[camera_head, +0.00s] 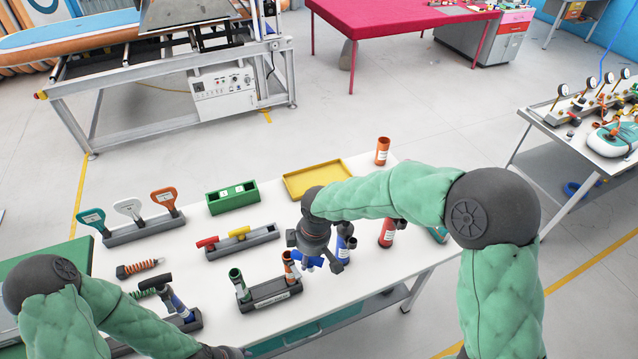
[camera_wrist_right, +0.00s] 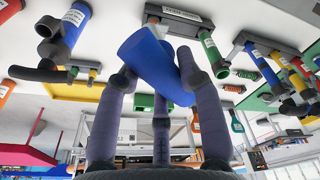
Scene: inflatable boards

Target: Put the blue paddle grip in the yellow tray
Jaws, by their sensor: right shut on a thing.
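The blue paddle grip (camera_wrist_right: 150,60) is held between the fingers of my right gripper (camera_wrist_right: 160,75) in the wrist view, a wide blue piece tilted across them. In the head view, the right gripper (camera_head: 318,258) points down over the white table, and a little of the blue grip (camera_head: 306,261) shows beneath it. The yellow tray (camera_head: 300,184) lies farther back on the table, behind the gripper and partly covered by my right arm. It looks empty where visible. My left gripper (camera_head: 224,352) is cut off at the bottom edge; its fingers cannot be made out.
A dark rack (camera_head: 270,293) with green and orange tubes stands just below the right gripper. A blue cylinder (camera_head: 342,248) stands close beside it. A green box (camera_head: 232,198) sits left of the tray. Red-orange cylinders (camera_head: 382,151) stand right of it. Paddle handles (camera_head: 129,208) stand at left.

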